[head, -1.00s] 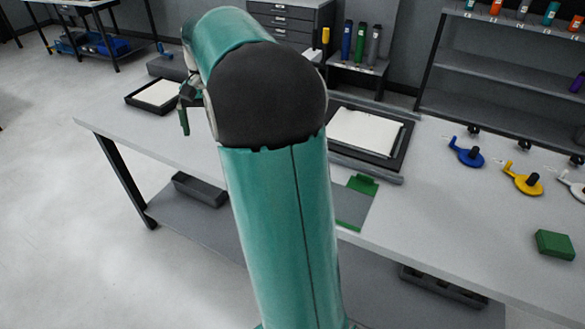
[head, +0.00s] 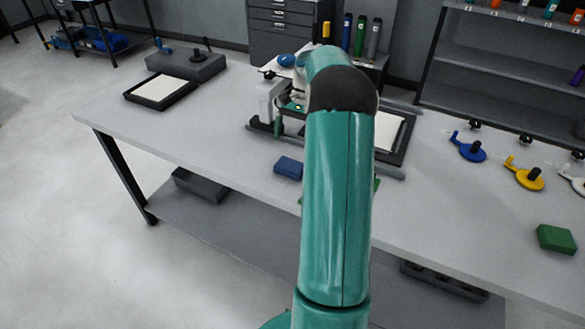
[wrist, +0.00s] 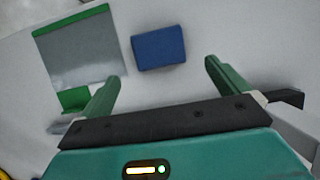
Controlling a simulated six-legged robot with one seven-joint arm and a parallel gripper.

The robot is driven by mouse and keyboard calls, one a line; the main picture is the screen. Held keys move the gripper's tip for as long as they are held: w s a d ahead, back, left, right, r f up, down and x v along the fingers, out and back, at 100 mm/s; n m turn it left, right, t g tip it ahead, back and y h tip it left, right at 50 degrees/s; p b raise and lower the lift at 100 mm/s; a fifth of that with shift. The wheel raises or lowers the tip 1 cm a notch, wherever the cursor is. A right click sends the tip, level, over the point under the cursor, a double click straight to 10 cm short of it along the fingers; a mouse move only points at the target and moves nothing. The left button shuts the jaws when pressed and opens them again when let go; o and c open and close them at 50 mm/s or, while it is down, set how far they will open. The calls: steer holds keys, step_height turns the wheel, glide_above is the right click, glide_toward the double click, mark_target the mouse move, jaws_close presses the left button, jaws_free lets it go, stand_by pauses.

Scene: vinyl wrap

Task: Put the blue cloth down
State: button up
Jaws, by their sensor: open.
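The blue cloth (head: 289,168), a small folded block, lies on the grey workbench (head: 215,135) near its front edge. In the wrist view the blue cloth (wrist: 159,48) lies flat beyond my fingertips, between their lines, with nothing gripping it. My gripper (wrist: 163,72) is open and empty, its two green fingers spread apart. In the head view my gripper (head: 279,126) is partly hidden by my arm and hangs behind the cloth, apart from it.
A grey sheet with a green edge (wrist: 80,48) lies left of the cloth in the wrist view. A black tray with white sheets (head: 160,91) stands at the bench's left. A blue tool (head: 470,151), a yellow tool (head: 526,178) and a green block (head: 556,239) are at right.

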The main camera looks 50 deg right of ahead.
mark_target(291, 164)
steer(key=x, duration=0.8)
steer(key=shift+s+a+f, duration=0.15)
steer(key=shift+s+a, duration=0.05)
steer(key=c, duration=1)
steer(key=shift+o, duration=0.2)
